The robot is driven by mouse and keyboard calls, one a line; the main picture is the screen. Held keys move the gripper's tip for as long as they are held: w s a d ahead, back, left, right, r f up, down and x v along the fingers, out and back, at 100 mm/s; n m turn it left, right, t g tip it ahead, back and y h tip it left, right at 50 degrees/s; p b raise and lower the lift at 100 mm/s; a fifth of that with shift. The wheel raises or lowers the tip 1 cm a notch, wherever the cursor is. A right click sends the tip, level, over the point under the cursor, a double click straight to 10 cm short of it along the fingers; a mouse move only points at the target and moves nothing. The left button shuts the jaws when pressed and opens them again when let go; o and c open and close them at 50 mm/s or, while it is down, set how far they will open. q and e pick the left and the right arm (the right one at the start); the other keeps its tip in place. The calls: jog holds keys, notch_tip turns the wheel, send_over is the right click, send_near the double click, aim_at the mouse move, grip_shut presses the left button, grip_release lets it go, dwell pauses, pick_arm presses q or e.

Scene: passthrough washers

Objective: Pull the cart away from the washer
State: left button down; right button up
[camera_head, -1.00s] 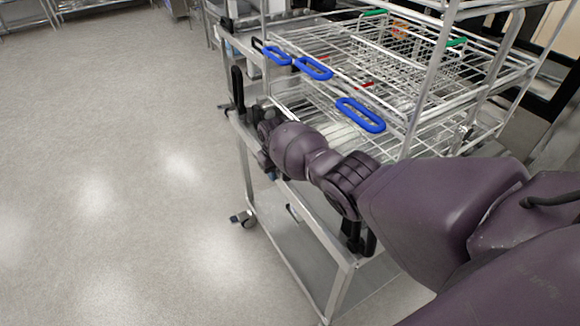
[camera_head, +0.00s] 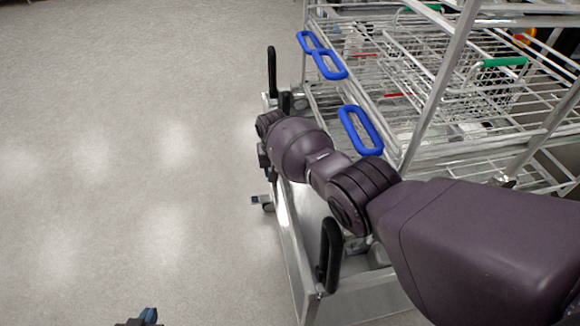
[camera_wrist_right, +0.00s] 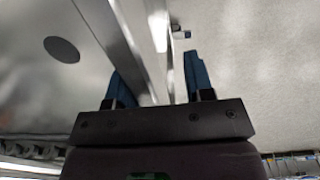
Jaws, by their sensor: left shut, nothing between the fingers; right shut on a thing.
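The cart (camera_head: 290,258) is a low silver metal frame with an upright black handle (camera_head: 272,72) at its far end and another (camera_head: 330,255) at its near end. My right arm reaches across it from the right. In the right wrist view, my right gripper (camera_wrist_right: 158,88) is shut on a metal rail of the cart (camera_wrist_right: 130,45), which runs between its blue fingers. In the head view, the arm largely hides that gripper. My left gripper (camera_head: 141,319) shows only its tip at the bottom edge, shut and empty, apart from the cart. I cannot make out the washer.
A tall metal rack (camera_head: 432,95) with wire shelves stands to the right, close to the cart. Blue loop handles (camera_head: 361,130) stick out on its left side. A wire basket (camera_head: 500,80) with a green grip sits inside. The grey floor (camera_head: 120,150) at left is wide open.

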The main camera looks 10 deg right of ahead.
jog(key=shift+o, duration=0.6)
jog(key=a, duration=0.2)
jog(key=shift+s+a+r, duration=0.15)
jog(key=shift+a+r, duration=0.1)
jog(key=shift+a, duration=0.15)
jog(key=shift+o, duration=1.3)
jog(key=shift+s+a+r, duration=0.1)
jog(key=shift+a, duration=0.55)
jog(key=o, duration=0.7)
jog(key=shift+d, duration=0.1)
